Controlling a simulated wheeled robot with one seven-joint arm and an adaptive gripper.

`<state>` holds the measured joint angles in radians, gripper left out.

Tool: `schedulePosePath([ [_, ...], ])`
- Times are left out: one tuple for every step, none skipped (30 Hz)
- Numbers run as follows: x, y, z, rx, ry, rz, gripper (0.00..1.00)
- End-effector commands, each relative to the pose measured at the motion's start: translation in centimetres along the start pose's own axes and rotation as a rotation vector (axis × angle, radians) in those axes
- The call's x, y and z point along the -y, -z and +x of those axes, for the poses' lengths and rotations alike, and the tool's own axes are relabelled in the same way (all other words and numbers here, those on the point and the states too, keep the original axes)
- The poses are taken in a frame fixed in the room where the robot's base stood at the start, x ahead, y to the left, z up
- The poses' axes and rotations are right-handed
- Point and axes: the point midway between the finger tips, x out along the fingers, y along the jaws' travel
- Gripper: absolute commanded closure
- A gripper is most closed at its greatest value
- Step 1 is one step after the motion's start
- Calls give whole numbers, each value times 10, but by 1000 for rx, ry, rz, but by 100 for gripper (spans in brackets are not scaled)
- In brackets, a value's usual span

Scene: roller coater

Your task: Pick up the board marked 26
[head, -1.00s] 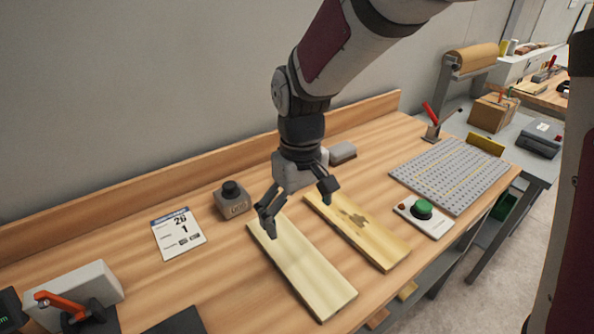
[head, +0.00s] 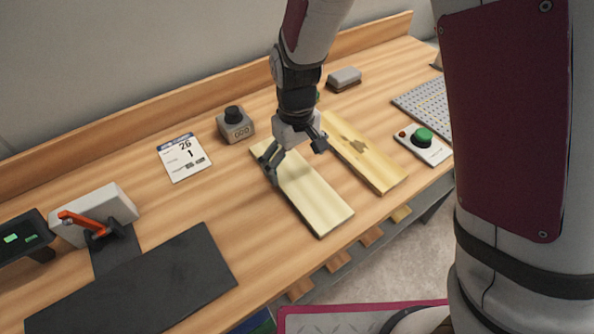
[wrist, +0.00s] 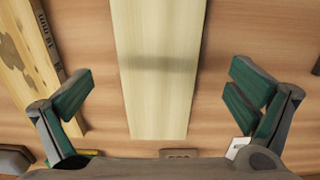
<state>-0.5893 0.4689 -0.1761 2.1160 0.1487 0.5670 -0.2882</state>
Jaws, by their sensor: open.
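A plain pale board (head: 312,200) lies flat on the wooden workbench. A second, yellower board (head: 368,160) with a dark stain lies to its right. In the wrist view the pale board (wrist: 160,60) runs between the fingers, and the stained board (wrist: 32,75) at left has small dark print along its edge. I can read no 26 on either board; a white paper sheet (head: 185,160) on the bench shows 26. My gripper (head: 296,161) is open above the far end of the pale board, one finger to each side. The wrist view shows gaps between fingers and board.
A grey block with a black knob (head: 235,124) stands behind the pale board. A green button box (head: 422,143) and a perforated grey plate (head: 428,104) are to the right. A black mat (head: 150,285) and an orange-handled clamp (head: 95,228) are at left.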

Motion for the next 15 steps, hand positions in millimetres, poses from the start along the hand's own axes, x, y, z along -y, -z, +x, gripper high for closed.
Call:
schedulePosePath([
  [-1, -2, 8, 5, -1, 0, 0],
  [-1, -2, 12, 6, -1, 1, 0],
  [-2, -1, 18, 6, 0, 2, 0],
  [-2, -1, 22, 5, 0, 1, 0],
  [-2, -1, 26, 6, 0, 0, 0],
  [-2, -1, 32, 4, 0, 0, 0],
  [-2, -1, 35, 4, 0, 1, 0],
  [-2, -1, 38, 4, 0, 1, 0],
  [-2, 0, 41, 3, 0, 1, 0],
  [-2, 0, 42, 2, 0, 0, 0],
  [-2, 0, 43, 1, 0, 0, 0],
  [-2, 0, 44, 1, 0, 0, 0],
  [-2, 0, 44, 1, 0, 0, 0],
  [-2, 0, 44, 1, 0, 0, 0],
  [-2, 0, 44, 1, 0, 0, 0],
])
